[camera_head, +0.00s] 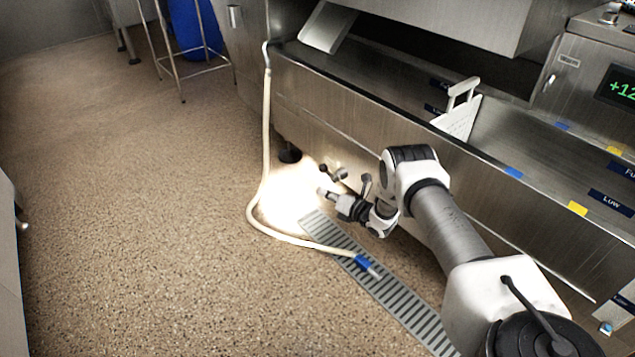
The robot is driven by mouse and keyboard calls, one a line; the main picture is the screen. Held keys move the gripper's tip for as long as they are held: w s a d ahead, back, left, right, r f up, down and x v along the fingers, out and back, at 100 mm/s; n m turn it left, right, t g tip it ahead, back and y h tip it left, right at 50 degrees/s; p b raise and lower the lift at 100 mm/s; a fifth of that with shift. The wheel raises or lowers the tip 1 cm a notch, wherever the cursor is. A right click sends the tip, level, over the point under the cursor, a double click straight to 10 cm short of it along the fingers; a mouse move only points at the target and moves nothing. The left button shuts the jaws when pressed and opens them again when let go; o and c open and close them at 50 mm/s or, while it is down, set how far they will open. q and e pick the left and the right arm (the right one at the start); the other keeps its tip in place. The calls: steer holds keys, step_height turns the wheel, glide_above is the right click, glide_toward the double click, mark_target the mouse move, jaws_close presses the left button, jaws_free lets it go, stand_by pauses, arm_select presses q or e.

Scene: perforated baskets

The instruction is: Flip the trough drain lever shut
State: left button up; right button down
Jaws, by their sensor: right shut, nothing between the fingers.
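The steel trough (400,115) runs diagonally across the right half of the view. Below its front wall, a small dark fitting that looks like the drain lever (333,174) sticks out low down, near a trough foot. A bright glow washes out the floor and part of the area around it, so its exact angle is hard to tell. My right arm reaches in from the bottom right. Its gripper (324,192) is shut and empty, just below and in front of the fitting. I cannot tell whether they touch. My left gripper is not in view.
A cream hose (265,150) hangs from the trough's left end and curves over the floor to a blue nozzle (363,262) on the slotted floor grate (395,298). A white perforated divider (457,118) stands in the trough. Open floor (130,200) lies left.

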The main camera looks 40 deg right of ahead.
arm_select(q)
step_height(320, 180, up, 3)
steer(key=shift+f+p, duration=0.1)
steer(key=shift+p, duration=0.75)
arm_select(e)
steer(key=v, duration=0.5)
steer(key=shift+s, duration=0.1)
